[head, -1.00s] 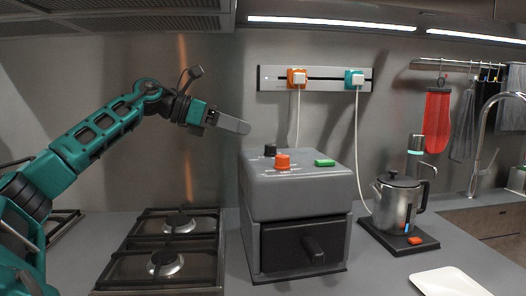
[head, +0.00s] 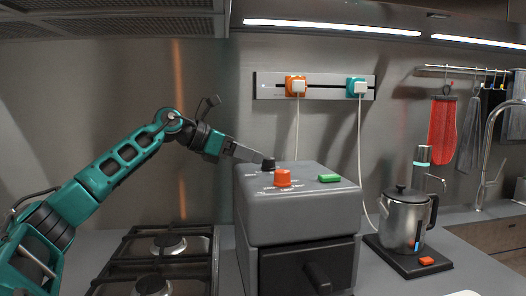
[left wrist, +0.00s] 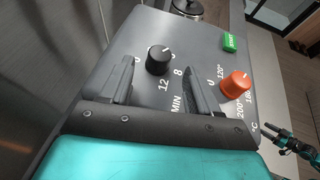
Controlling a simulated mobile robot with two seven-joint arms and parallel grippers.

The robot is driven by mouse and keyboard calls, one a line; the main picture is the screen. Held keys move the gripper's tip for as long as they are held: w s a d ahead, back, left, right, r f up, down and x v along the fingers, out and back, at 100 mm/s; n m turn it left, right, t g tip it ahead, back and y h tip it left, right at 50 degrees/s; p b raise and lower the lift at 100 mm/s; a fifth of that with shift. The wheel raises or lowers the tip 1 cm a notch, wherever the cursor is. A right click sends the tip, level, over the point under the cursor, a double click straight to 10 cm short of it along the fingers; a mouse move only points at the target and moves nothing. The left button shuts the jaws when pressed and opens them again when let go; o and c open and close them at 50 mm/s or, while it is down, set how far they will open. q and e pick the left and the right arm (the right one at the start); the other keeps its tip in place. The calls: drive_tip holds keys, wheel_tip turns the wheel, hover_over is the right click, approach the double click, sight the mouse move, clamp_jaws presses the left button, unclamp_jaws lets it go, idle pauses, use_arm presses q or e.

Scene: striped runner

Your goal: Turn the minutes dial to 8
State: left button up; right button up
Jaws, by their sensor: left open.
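The minutes dial is a small black knob (left wrist: 158,61) on the sloped top of a grey box oven (head: 295,225); it also shows in the head view (head: 268,164). The marks 8, 12 and MIN are printed around it. I cannot tell surely where its pointer stands. My left gripper (left wrist: 157,72) is open, with one finger on each side of the black dial. In the head view the left gripper (head: 257,157) reaches the dial from the left. An orange temperature dial (left wrist: 236,85) sits to its right.
A green START button (head: 329,178) is on the box top. A kettle (head: 404,218) stands on a dark base at the right. A hob (head: 160,262) lies at the left. Cords hang from plugs on a wall rail (head: 315,87) behind the box.

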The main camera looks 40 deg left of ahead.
sight(269, 163)
use_arm(q)
drive_tip(key=shift+p+x, duration=0.4)
drive_tip(key=shift+x, duration=1.9)
drive_tip(key=c, duration=1)
